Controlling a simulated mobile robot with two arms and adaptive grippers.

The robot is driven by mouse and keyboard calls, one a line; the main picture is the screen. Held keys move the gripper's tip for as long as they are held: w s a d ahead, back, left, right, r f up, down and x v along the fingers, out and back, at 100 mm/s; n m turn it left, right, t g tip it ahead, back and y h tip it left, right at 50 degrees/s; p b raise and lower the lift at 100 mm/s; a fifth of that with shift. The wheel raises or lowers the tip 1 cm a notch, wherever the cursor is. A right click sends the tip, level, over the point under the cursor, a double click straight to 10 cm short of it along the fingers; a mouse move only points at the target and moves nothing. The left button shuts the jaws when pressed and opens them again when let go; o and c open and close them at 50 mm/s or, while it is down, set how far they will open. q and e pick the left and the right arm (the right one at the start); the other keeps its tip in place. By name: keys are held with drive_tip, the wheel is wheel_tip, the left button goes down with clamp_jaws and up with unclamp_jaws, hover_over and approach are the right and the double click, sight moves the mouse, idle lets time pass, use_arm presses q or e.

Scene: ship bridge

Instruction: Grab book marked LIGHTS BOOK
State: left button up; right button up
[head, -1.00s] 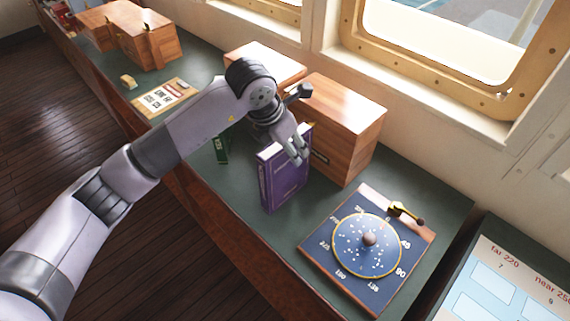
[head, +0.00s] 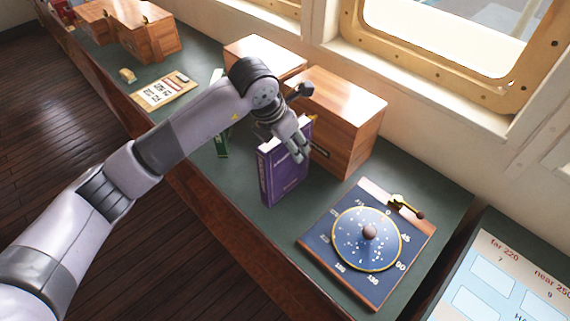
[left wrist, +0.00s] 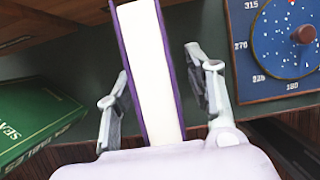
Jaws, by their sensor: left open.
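A purple book (head: 284,176) stands upright on the green counter in the head view; the lettering on it is too small to read. In the left wrist view its white page edges and purple covers (left wrist: 150,70) lie between my fingers. My left gripper (head: 297,150) is open at the top of this book, with one finger on each side. In the left wrist view the fingers of the left gripper (left wrist: 160,90) stand apart from the covers. A green book (left wrist: 40,115) is at the left of that view, its title only partly shown. My right gripper is not in view.
Wooden boxes (head: 338,110) stand behind the purple book against the window wall. A blue dial board (head: 330,262) with a brass lever lies to its right. A clipboard-like sheet (head: 165,91) lies farther left. The counter's front edge (head: 240,254) is close to the book.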

use_arm(q)
drive_tip(key=shift+c, duration=0.3)
clamp_jaws()
idle(0.6)
idle(0.5)
